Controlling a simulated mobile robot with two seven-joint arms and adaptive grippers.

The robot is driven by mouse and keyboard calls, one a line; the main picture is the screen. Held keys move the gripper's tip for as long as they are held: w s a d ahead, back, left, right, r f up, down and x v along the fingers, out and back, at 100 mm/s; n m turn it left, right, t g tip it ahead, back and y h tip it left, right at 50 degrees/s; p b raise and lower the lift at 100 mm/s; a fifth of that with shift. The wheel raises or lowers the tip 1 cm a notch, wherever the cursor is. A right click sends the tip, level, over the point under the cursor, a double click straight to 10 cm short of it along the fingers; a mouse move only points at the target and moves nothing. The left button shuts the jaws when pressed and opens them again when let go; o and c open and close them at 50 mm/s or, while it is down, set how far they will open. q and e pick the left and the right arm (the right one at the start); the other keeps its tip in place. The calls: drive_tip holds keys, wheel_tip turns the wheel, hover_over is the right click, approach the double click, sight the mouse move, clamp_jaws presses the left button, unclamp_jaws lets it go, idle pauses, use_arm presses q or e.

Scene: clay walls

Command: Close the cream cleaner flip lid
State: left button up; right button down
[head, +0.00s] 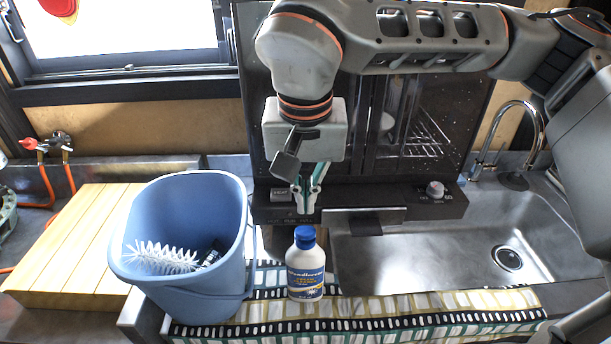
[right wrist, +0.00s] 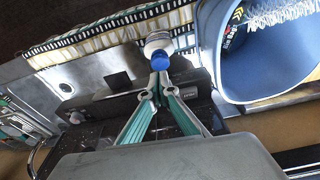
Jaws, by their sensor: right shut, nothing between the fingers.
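The cream cleaner bottle (head: 306,279) stands upright on the patterned mat, white with a blue label. Its blue cap (head: 304,238) is on top; I cannot tell how far its flip lid stands open. In the right wrist view the white bottle (right wrist: 157,42) shows beyond the fingertips, and the blue cap (right wrist: 183,66) is just beside them. My right gripper (head: 304,208) points down just above the cap. Its fingers are shut and empty, and they also show in the right wrist view (right wrist: 159,68). I cannot tell whether they touch the cap. My left gripper is out of view.
A blue bucket (head: 180,287) with a white brush (head: 160,257) inside stands close left of the bottle. A wooden board (head: 75,240) lies further left. A steel sink (head: 450,262) is at right, and a dark oven (head: 375,120) stands behind. The mat (head: 420,305) right of the bottle is clear.

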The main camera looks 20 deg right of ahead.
sight(306, 237)
drive_tip(key=f, duration=0.3)
drive_tip(key=s+f, duration=0.1)
drive_tip(key=f, duration=0.1)
drive_tip(key=shift+a+f+p, duration=0.15)
drive_tip(key=shift+f+p, duration=0.15)
drive_tip(key=shift+f, duration=0.05)
drive_tip(key=b, duration=0.1)
drive_tip(key=s+f+b, duration=0.1)
drive_tip(key=b, duration=0.1)
drive_tip(key=shift+s+a+f, duration=0.1)
drive_tip(key=shift+a+f, duration=0.15)
drive_tip(key=shift+f, duration=0.05)
drive_tip(key=shift+r, duration=0.1)
